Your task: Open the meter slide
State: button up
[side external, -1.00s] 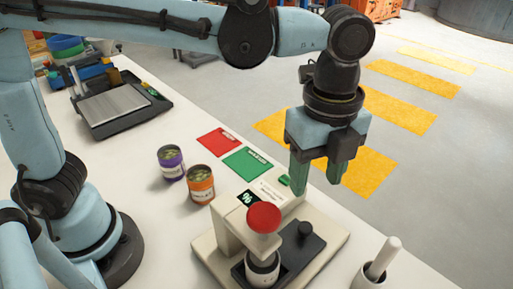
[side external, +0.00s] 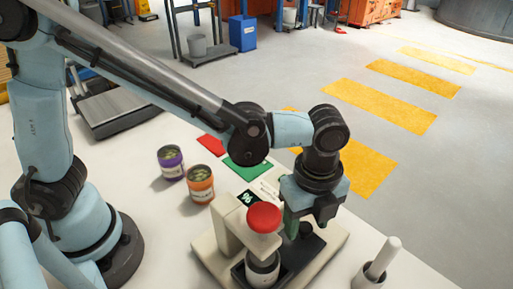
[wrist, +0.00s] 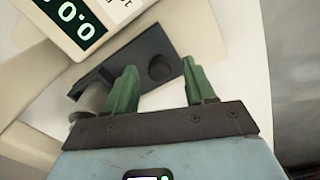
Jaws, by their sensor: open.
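The meter (side external: 210,250) is a beige block with a small display, a red round knob (side external: 264,217) and a dark slide plate (side external: 310,245). A short black knob stands on the slide; in the wrist view this knob (wrist: 160,68) shows between my green fingertips. My gripper (side external: 304,234) points down over the slide, with its fingers open on either side of the knob. I cannot tell whether either finger touches it. In the wrist view my gripper (wrist: 158,72) is empty. The slide plate (wrist: 150,45) is partly hidden by my fingers.
A pale cup (side external: 262,268) sits in the meter under the red knob. Purple (side external: 171,162) and orange (side external: 200,184) cans stand left of the meter. A white pot with a pestle (side external: 376,268) stands at right. Red and green cards lie behind.

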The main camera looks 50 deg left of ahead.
jog(key=shift+f, duration=0.2)
grip_shut()
jog(key=w, duration=0.9)
jog(key=shift+w, duration=0.3)
grip_release()
jog(key=shift+r, duration=0.15)
notch_tip(320, 180, up, 12)
dwell(0.6)
